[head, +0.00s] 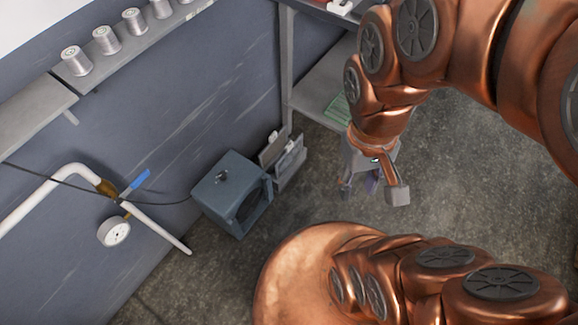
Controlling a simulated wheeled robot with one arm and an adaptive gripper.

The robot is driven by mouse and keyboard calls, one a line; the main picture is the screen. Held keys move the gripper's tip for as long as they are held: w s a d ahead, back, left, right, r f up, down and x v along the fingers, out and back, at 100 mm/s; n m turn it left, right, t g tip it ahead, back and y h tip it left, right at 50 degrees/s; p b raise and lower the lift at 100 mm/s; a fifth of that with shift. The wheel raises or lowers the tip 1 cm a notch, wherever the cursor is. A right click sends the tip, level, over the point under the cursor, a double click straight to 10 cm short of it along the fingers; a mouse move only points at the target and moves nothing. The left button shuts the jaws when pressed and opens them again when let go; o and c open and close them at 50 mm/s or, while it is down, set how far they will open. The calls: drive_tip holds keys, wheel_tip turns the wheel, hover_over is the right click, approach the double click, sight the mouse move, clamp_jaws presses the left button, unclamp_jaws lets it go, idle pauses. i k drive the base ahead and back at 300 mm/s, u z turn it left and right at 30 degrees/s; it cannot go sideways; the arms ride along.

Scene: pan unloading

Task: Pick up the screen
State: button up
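No thing in the head view is clearly a screen. A blue-grey box (226,186) stands on the floor against the wall, with a dark recess in its right side; I cannot tell whether it is the screen. My gripper (373,194) hangs over the floor to the right of the box, apart from it. Its two fingers are spread. A small purple patch (373,180) shows between the fingers, and I cannot tell whether it is part of my gripper or a separate thing. My arm hides part of the floor behind.
Light grey panels (289,157) lean beside the box. A grey shelf unit (318,88) holds a green item (338,110). Several spools (107,40) line a wall ledge. A white pipe with a gauge (114,232) and blue valve handle (134,184) is at left. Floor around my gripper looks clear.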

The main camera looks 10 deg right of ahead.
sight(289, 147)
drive_tip(key=z, duration=0.95)
drive_tip(key=i, duration=0.55)
drive_tip(key=u, duration=2.35)
